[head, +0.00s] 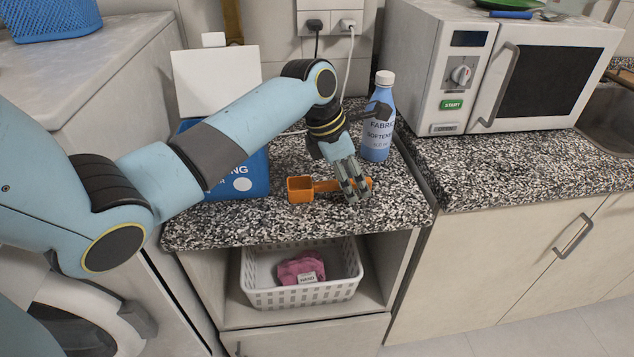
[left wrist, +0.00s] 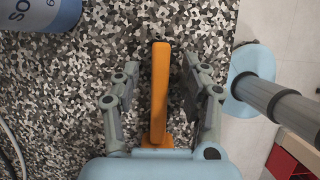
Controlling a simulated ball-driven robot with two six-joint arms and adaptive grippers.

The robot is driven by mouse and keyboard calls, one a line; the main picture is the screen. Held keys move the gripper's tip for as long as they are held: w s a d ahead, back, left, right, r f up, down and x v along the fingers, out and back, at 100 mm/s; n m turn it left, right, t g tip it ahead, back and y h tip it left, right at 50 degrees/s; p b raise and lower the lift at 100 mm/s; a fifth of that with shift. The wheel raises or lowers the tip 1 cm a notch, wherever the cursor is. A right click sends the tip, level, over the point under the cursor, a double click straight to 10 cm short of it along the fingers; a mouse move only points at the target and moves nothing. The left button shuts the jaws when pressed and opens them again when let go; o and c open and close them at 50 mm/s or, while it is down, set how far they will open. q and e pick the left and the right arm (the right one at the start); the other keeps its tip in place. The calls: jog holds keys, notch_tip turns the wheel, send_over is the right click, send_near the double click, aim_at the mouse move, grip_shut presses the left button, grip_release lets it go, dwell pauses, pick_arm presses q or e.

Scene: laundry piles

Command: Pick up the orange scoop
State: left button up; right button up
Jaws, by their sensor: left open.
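The orange scoop (head: 301,189) lies on the speckled counter in the head view, its cup to the left and its handle pointing right. My left gripper (head: 356,190) is over the handle end, pointing down. In the left wrist view the scoop's orange handle (left wrist: 160,95) stands between the two fingers of my left gripper (left wrist: 160,100). The fingers are open, with a gap on each side of the handle. The scoop's cup is hidden in the wrist view. My right gripper is not in view.
A fabric softener bottle (head: 377,125) stands just behind my left gripper. A blue box (head: 250,177) is to the left, behind my arm. A microwave (head: 520,70) stands on the right counter. A white basket (head: 302,297) with a pink cloth (head: 299,267) sits on the shelf below.

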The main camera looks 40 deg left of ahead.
pick_arm(q)
grip_shut()
dwell(0.4)
